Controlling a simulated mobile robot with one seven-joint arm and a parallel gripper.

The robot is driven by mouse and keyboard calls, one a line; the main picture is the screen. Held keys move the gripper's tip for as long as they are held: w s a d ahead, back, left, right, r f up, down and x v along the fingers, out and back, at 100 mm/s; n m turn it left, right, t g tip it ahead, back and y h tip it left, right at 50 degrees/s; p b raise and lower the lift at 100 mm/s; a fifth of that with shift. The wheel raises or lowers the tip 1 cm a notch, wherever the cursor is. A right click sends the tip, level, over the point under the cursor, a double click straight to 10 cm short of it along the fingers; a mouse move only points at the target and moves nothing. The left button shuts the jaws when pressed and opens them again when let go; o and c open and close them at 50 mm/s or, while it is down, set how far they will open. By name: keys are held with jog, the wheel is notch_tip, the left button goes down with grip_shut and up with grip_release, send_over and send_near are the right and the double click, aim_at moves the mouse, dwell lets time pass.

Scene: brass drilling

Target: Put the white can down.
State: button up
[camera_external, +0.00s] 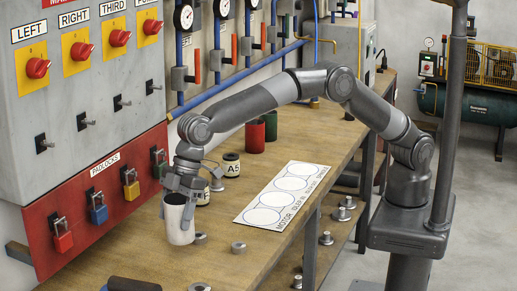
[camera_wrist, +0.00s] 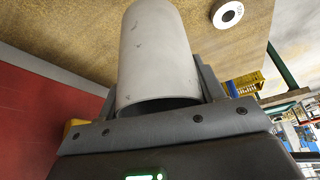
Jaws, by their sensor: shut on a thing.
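The white can (camera_external: 180,224) is upright in my gripper (camera_external: 182,192), at the left part of the wooden workbench near the red padlock panel. In the wrist view the white can (camera_wrist: 155,55) fills the upper middle, with scuff marks on its side. The two fingers of my gripper (camera_wrist: 158,95) lie on either side of it and are shut on it. I cannot tell whether its base touches the bench top (camera_external: 225,215).
A white mat with printed circles (camera_external: 262,215) lies right of the can. Labelled tins (camera_external: 231,164), a red can (camera_external: 255,138) and a green can (camera_external: 271,124) stand behind. Small metal parts (camera_external: 238,247) and a dark cylinder (camera_external: 132,285) are nearer. Padlocks (camera_external: 98,209) hang left.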

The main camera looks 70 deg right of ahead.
aim_at(178, 240)
notch_tip(178, 240, down, 8)
jog(key=shift+r, duration=0.2)
jog(key=shift+f, duration=0.1)
jog(key=o, duration=1)
jog(key=v, duration=1.2)
jog(key=shift+d, duration=0.15)
